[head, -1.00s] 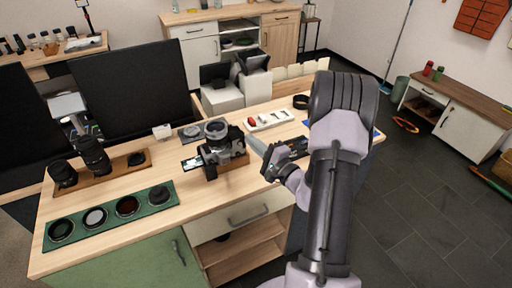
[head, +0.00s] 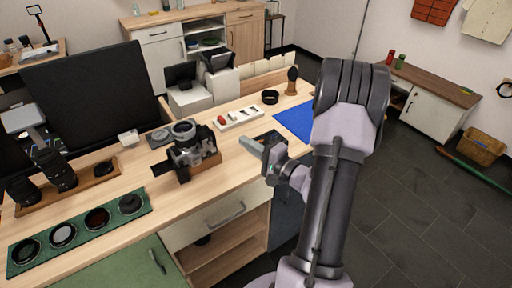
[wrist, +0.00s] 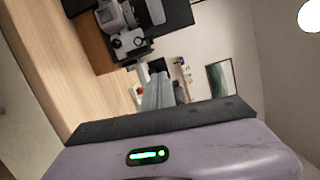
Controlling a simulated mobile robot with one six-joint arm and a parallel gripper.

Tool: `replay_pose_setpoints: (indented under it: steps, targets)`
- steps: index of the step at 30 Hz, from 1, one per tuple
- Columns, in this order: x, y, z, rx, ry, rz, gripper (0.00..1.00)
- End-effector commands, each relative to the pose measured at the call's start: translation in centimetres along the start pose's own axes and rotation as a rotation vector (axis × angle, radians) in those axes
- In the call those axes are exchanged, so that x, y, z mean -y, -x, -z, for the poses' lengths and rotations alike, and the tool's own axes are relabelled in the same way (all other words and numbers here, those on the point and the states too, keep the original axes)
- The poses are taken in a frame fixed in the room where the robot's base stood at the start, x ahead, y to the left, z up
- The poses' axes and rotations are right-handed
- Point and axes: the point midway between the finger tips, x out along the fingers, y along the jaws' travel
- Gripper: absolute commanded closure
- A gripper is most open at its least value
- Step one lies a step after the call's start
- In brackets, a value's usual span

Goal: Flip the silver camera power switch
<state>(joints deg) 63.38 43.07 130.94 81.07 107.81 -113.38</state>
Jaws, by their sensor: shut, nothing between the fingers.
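The power switch is too small to make out for certain. My gripper (head: 246,143) is to the right of the camera in the head view, apart from it, with its fingers pointing left toward it. The fingers (wrist: 157,92) are shut and empty in the wrist view.
A white tray (head: 238,118) with small items lies behind my gripper. A green strip of round filters (head: 80,231) and a wooden tray of lenses (head: 90,180) lie left of the camera. A blue mat (head: 295,122) lies to the right.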

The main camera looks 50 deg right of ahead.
Motion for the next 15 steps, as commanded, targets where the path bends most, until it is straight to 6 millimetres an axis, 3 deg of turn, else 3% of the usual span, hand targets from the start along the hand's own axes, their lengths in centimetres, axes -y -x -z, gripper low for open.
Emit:
replay_pose_setpoints:
  steps: [6,15]
  targets:
    - [0.1,3.1,0.0,-0.001,0.000,0.000,1.00]
    - [0.1,3.6,0.0,0.001,0.000,0.001,1.00]
